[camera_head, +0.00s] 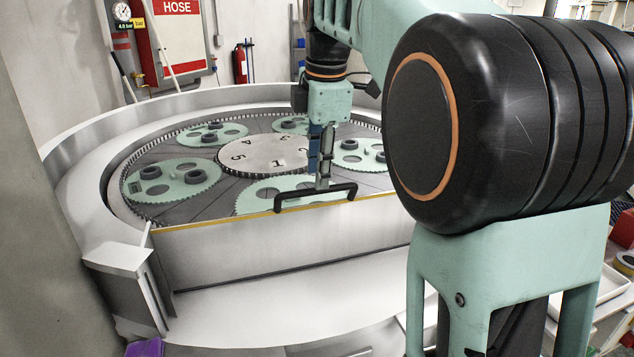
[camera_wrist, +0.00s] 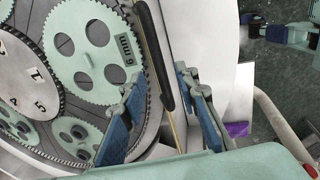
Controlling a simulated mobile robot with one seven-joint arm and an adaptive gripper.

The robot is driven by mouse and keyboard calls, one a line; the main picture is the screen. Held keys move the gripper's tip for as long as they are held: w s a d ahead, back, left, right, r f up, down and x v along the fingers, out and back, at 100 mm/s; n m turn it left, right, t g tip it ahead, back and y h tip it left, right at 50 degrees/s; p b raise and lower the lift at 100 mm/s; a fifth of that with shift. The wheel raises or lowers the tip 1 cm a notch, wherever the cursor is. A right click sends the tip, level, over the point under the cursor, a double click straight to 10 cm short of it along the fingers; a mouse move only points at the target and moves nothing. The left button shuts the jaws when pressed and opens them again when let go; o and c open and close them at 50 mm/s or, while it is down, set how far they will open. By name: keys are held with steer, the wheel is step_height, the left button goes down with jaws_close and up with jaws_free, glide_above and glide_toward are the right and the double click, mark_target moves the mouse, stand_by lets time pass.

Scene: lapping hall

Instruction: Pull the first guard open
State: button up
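The guard (camera_head: 290,243) is a pale upright panel with a yellow top edge, across the front of the round lapping machine. A black bar handle (camera_head: 316,198) sits on its top edge; it also shows in the wrist view (camera_wrist: 154,55). My gripper (camera_head: 322,183) points down just above and behind the handle in the head view. In the wrist view my gripper (camera_wrist: 159,80) has its blue-padded fingers spread, with the near end of the handle in line with the gap between them. I cannot tell whether a finger touches the handle.
Green toothed carriers (camera_head: 172,182) lie around a numbered centre plate (camera_head: 265,153) inside the machine. A white rim (camera_head: 85,195) surrounds them. A pale ledge (camera_head: 260,308) lies clear in front of the guard. A white tray (camera_head: 598,288) is at right.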

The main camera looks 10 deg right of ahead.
steer(key=shift+w+f, duration=0.15)
steer(key=shift+f, duration=0.65)
steer(key=shift+w+f, duration=0.15)
steer(key=shift+f, duration=0.65)
jaws_close()
